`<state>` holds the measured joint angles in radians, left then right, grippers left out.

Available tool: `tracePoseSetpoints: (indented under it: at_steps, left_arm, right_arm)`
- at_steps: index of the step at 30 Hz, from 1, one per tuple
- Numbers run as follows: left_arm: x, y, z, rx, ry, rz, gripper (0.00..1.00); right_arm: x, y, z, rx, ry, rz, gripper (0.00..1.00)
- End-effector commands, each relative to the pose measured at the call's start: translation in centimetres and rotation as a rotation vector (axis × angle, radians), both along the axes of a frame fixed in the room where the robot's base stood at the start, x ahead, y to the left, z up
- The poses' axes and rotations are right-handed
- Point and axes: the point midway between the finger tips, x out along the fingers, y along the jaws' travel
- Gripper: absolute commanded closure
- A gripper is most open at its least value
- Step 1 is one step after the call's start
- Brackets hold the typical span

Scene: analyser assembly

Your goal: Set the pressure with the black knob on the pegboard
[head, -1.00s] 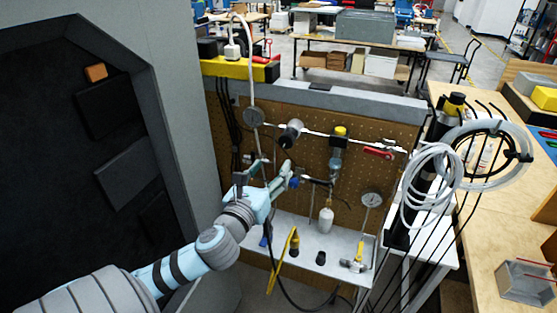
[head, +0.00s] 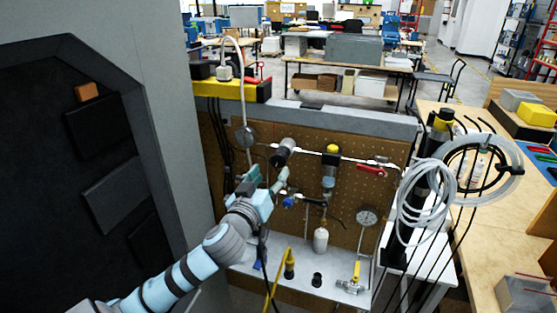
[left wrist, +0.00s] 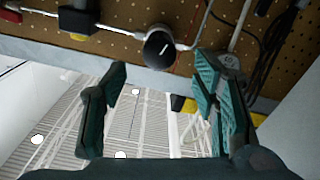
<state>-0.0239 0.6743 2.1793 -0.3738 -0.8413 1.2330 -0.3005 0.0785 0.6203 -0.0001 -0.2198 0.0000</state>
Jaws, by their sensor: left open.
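The black knob (head: 279,159) sticks out from the dark regulator body on the pegboard's white pipe in the head view. In the left wrist view the knob (left wrist: 159,48) shows nearly end-on, round with a white mark on its face. My left gripper (head: 264,179) is just below and in front of the knob in the head view. In the left wrist view its two teal fingers (left wrist: 162,76) are spread wide and empty, with the knob beyond and between them, not touched. My right gripper is not in view.
The pegboard (head: 345,230) also carries a yellow-topped unit (head: 331,160), a red-handled valve (head: 372,170) and a dial gauge (head: 366,217). A white shelf (head: 335,282) with small parts lies below. Coiled white hose (head: 427,190) hangs at the right.

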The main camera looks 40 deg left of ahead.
Motion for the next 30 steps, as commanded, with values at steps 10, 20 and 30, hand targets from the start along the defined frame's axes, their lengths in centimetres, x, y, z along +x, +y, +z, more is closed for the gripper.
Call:
tracePoseSetpoints:
  at_steps: [10, 20, 30]
  left_arm:
    - [6.5, 2.3, 0.2, 0.0, 0.0, 0.0, 0.46]
    - [7.0, 2.4, 0.0, 0.002, 0.001, -0.001, 0.49]
    - [6.9, 2.4, 0.1, 0.008, 0.004, -0.001, 0.94]
  right_arm:
    - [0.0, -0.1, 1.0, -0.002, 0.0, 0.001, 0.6]
    - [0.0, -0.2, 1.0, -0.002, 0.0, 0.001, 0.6]
    - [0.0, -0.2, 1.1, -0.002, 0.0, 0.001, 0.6]
